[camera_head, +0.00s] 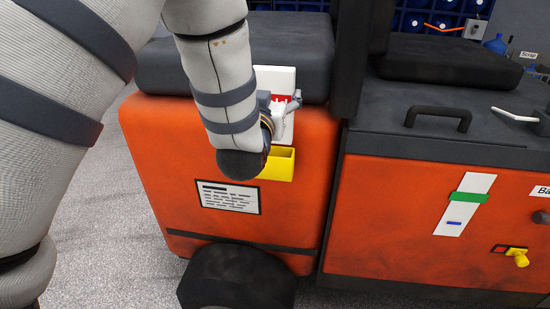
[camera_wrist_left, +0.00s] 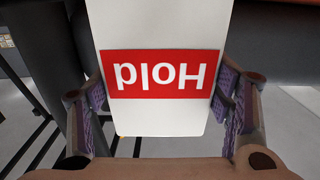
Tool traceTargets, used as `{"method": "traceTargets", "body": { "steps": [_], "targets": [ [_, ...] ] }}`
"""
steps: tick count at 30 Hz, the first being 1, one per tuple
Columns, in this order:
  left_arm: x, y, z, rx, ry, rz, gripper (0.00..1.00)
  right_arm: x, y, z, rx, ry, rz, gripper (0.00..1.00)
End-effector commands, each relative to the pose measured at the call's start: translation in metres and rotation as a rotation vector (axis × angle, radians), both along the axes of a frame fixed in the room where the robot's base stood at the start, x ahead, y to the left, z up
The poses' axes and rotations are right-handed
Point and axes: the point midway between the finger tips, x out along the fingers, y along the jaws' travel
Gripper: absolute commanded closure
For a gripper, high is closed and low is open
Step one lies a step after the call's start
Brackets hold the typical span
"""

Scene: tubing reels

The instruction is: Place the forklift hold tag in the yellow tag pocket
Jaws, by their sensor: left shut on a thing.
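My right gripper is not in view.
A white text label (camera_head: 228,197) is on the orange panel below the pocket. A black wheel (camera_head: 238,283) is underneath. The black seat (camera_head: 290,45) overhangs above, and a dark upright post (camera_head: 352,60) stands right of the tag. Grey floor (camera_head: 110,220) is clear at left.

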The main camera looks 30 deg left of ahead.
Motion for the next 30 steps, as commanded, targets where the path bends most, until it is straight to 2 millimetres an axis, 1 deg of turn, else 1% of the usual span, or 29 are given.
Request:
{"method": "traceTargets", "body": {
  "steps": [1, 2, 4, 6, 9, 13, 18, 24, 28, 29, 30],
  "targets": [
    [0.002, 0.004, 0.003, 0.001, -0.001, 0.009, 0.56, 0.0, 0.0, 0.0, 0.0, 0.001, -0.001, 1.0],
    [0.002, 0.006, 0.002, 0.002, 0.002, 0.015, 0.56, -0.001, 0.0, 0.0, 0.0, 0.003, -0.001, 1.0],
    [0.003, 0.008, -0.013, 0.001, 0.012, 0.021, 0.56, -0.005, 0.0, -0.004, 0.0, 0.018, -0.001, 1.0],
    [0.003, 0.008, -0.035, -0.001, 0.017, 0.022, 0.56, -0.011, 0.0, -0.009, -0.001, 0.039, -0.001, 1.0],
    [0.003, 0.008, -0.055, 0.001, 0.015, 0.021, 0.56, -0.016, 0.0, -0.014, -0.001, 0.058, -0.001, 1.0],
    [0.003, 0.008, -0.069, 0.0, 0.009, 0.02, 0.56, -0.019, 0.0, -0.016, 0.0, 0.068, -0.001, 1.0],
    [0.002, 0.008, -0.099, 0.002, 0.01, 0.02, 0.56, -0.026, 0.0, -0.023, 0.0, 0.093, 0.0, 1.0],
    [0.002, 0.007, -0.096, 0.001, 0.001, 0.019, 0.56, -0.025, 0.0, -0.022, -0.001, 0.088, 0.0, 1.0],
    [0.002, 0.007, -0.099, 0.0, 0.002, 0.019, 0.56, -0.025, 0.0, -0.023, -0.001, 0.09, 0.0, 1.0],
    [0.002, 0.007, -0.099, 0.0, 0.002, 0.019, 0.23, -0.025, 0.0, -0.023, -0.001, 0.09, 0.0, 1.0],
    [0.002, 0.007, -0.099, 0.0, 0.002, 0.019, 0.14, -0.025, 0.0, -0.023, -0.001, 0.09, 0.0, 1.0]
  ]
}}
